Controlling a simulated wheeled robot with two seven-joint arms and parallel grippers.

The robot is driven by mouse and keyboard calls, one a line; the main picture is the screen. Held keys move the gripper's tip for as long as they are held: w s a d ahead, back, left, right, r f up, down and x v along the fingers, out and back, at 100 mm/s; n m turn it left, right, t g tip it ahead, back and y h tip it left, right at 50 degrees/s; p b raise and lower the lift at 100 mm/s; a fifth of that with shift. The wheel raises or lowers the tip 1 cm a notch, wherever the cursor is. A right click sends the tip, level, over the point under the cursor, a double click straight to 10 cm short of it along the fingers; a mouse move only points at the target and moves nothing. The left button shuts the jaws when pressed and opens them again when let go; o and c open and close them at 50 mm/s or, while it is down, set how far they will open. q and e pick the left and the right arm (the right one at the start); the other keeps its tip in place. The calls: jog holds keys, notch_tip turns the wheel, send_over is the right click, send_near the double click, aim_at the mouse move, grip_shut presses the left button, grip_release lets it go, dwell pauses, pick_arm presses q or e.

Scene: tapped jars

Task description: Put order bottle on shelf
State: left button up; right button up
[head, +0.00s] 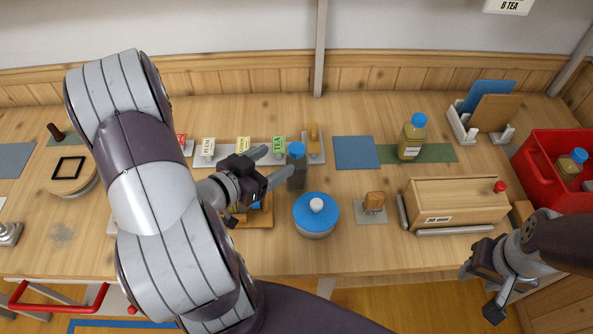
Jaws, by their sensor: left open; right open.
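A dark grey bottle with a blue cap (296,168) stands upright in the middle of the table. My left gripper (273,162) is open, its fingers pointing right at this bottle; I cannot tell whether they reach around it. A yellowish bottle with a blue cap (411,140) stands on the green mat (440,153). Another blue-capped bottle (571,164) is in the red crate (541,173) at the right. Which one is the order bottle, I cannot tell. No shelf is clearly visible. My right gripper (480,292) is open and empty at the table's front right.
A blue-lidded jar (316,214), a small wooden stamp (374,202) and a wooden box (456,203) stand along the front. Tea label cards (278,146) stand behind my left gripper. A blue mat (357,153) is bare. A holder with boards (486,112) stands back right.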

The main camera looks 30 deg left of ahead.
aim_at(302, 146)
pick_arm(q)
jog(key=x, duration=0.5)
jog(key=shift+w+f, duration=0.1)
jog(key=shift+w, duration=0.15)
jog(key=x, duration=0.5)
jog(key=shift+w+f, duration=0.3)
jog(key=shift+f, duration=0.15)
jog(key=shift+s+r, duration=0.1)
jog(key=shift+c, duration=1.2)
grip_shut()
